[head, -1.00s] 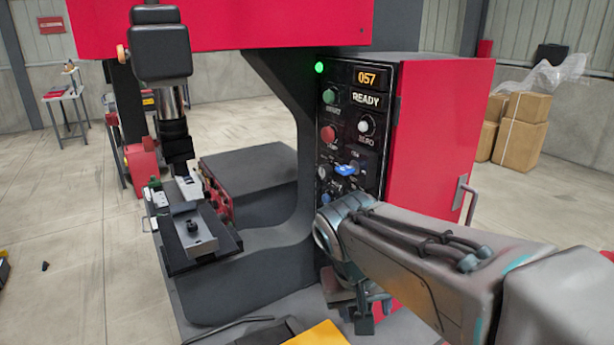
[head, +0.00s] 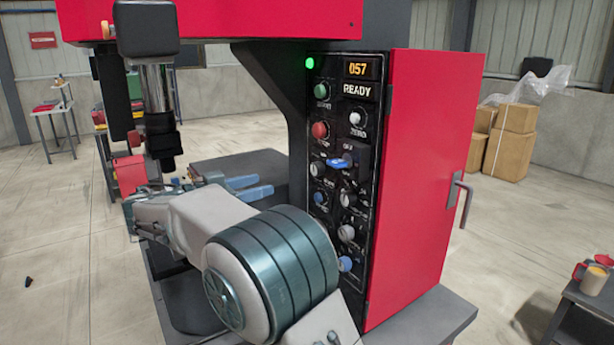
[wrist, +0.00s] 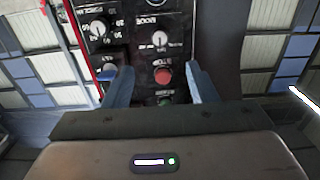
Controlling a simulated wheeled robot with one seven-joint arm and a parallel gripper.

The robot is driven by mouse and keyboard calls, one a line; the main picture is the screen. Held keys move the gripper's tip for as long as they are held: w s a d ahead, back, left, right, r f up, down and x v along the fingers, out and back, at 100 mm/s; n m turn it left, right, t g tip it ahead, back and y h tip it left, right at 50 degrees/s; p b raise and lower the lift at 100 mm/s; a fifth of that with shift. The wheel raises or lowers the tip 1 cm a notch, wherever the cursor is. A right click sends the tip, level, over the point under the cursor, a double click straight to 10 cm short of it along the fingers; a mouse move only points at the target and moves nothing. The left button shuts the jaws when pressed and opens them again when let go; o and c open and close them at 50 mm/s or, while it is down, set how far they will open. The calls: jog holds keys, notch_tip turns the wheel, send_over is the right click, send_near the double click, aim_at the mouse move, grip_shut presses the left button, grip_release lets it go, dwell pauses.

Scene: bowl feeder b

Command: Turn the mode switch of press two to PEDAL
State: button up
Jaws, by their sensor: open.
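The press's black control panel (head: 340,215) faces me, and the head view shows its mode switch (head: 318,169) as a grey knob under the red button. In the wrist view the panel is upside down. The same mode switch (wrist: 160,39), with MODE lettered by it, lies beyond the red button (wrist: 163,75). Its position labels are too small to read. My gripper (head: 265,185) is open and empty, left of the panel, its blue fingers pointing at it. In the wrist view the gripper (wrist: 158,80) frames the red button between its fingers, apparently short of the panel.
A blue-handled switch (head: 340,162) sticks out right of the mode switch. Several more knobs lie below. The display (head: 363,68) reads 057 over READY, beside a green lamp (head: 310,63). The press's ram (head: 157,95) hangs at left.

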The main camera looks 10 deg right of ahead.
aim_at(314, 171)
jog(key=p+x, duration=0.3)
jog(key=x, duration=1)
jog(key=shift+w+d+r+p, duration=0.1)
jog(key=shift+w+d+p, duration=0.05)
jog(key=shift+d+p, duration=0.2)
jog(key=c, duration=1)
